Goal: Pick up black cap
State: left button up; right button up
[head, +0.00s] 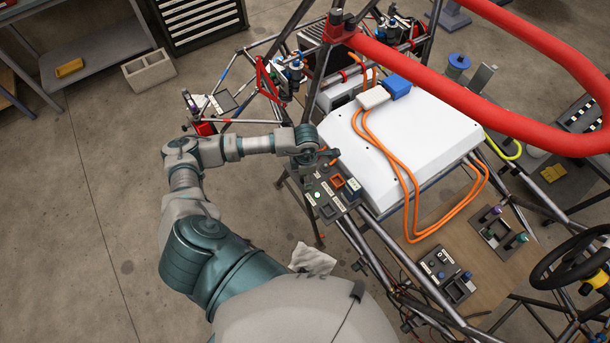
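My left arm reaches in from the lower left. Its gripper (326,160) is just above the back edge of a dark sorting tray (323,210) on the chassis frame. The fingers are small and dark here, and I cannot tell whether they are open or hold anything. The tray has white labels, an orange square piece (337,182) and a small green piece (318,195). I cannot make out a black cap in it for certain; the dark pieces blend with the dark tray. My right gripper is not in view.
A white box (400,150) with orange cables (398,165) stands right of the tray. A red padded bar (470,88) crosses above it. Other small trays (443,275) sit on a wooden board.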

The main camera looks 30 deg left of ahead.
pick_arm(q)
jog(key=c, duration=0.8)
jog(key=shift+c, duration=0.2)
jog(key=shift+r, duration=0.1)
